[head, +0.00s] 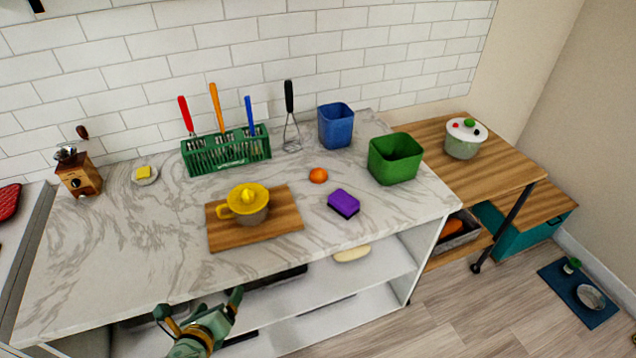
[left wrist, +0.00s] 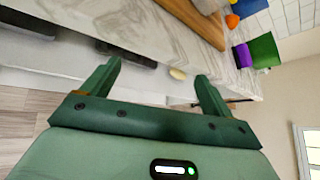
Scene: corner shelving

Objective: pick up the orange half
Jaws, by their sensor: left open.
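The orange half (head: 318,175) is a small orange round thing on the marble counter, between the cutting board and the green bin. It also shows in the left wrist view (left wrist: 232,21), near the top right. My left gripper (head: 200,303) is in front of the counter's front edge, low and to the left of the orange half and well apart from it. In the left wrist view its two fingers (left wrist: 157,82) are spread with nothing between them. My right gripper is in neither view.
A cutting board (head: 213,237) with a yellow juicer (head: 248,199) lies left of the orange half. A purple sponge (head: 343,203), green bin (head: 395,160) and blue bin (head: 336,126) are near it. A green cutlery rack (head: 227,153) stands behind. The counter's front left is clear.

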